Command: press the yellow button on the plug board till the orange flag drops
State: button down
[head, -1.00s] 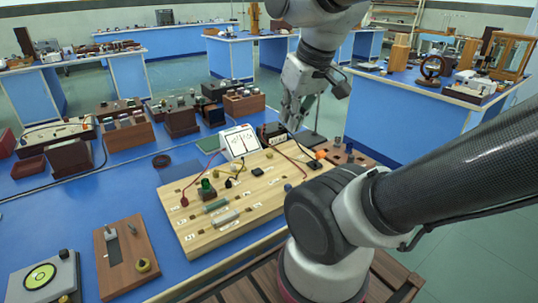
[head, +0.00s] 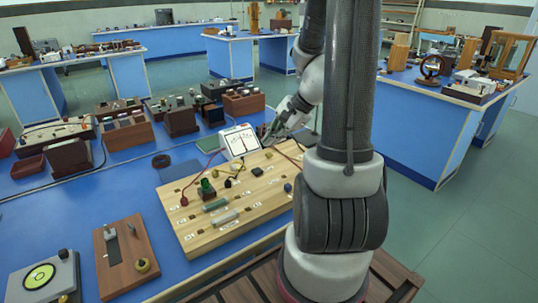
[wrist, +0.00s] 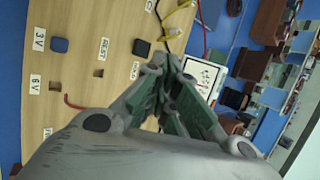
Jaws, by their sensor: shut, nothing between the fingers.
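The plug board (head: 188,241) is a pale wooden slab on the blue bench. It bears a green-topped post (head: 206,187), a white-faced meter (head: 239,141), leads and small blocks. A small yellow piece (head: 243,167) shows on it near the meter, and yellow parts (wrist: 179,20) show at the top of the wrist view. I cannot tell which is the button. The orange flag is not visible now; my arm covers the board's right end. My gripper (head: 268,136) is shut and empty, just behind the board beside the meter. Its fingertips also show in the wrist view (wrist: 172,66).
A brown wooden board (head: 126,258) and a grey unit with a yellow-green dial (head: 42,277) lie at the front left. Several wooden boxes (head: 125,129) stand along the back. Red and black leads cross the plug board. Bare blue bench (head: 100,190) lies left of it.

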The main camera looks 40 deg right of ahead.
aim_at(267, 155)
jog(key=w+d+m+t+h, duration=0.2)
jog(key=w+d+m+t, duration=0.1)
jog(key=w+m, duration=0.5)
jog(key=shift+w+d+r+h, duration=0.3)
jog(key=shift+w+d+r, duration=0.15)
jog(key=shift+w+d, duration=0.25)
jog(key=shift+f, duration=0.1)
jog(key=shift+f, duration=4.35)
jog(key=shift+f, duration=0.4)
